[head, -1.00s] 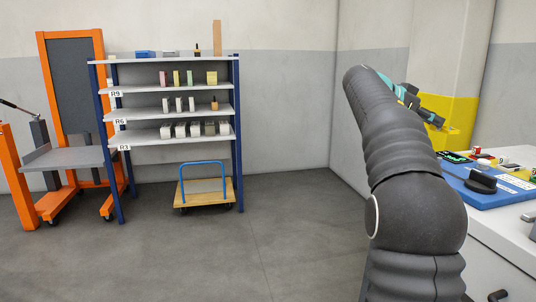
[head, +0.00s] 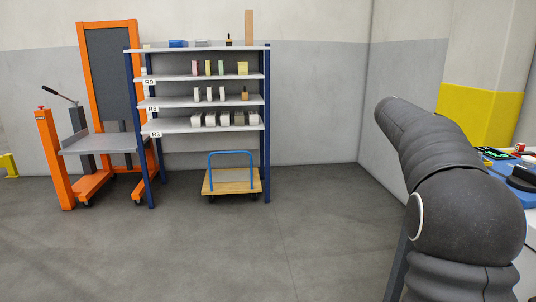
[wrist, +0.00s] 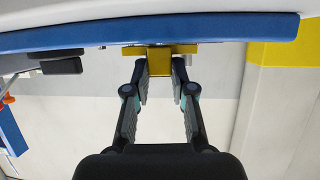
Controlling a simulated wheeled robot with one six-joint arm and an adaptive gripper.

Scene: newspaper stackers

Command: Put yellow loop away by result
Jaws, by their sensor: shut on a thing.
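In the wrist view, my gripper (wrist: 160,72) is shut on the yellow loop (wrist: 159,54). The loop appears as a yellow block with a flat bar between the fingertips. It overlaps the edge of a blue board (wrist: 220,28) in the picture; I cannot tell whether they touch. In the head view, the gripper and the loop are hidden behind my arm.
A shelf rack (head: 205,127) with labels R9, R6 and R3 stands against the back wall, holding small boxes and bottles. A trolley (head: 232,182) is under it. An orange lift (head: 58,160) stands left. A workbench with a blue board (head: 522,180) is at right. The middle floor is clear.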

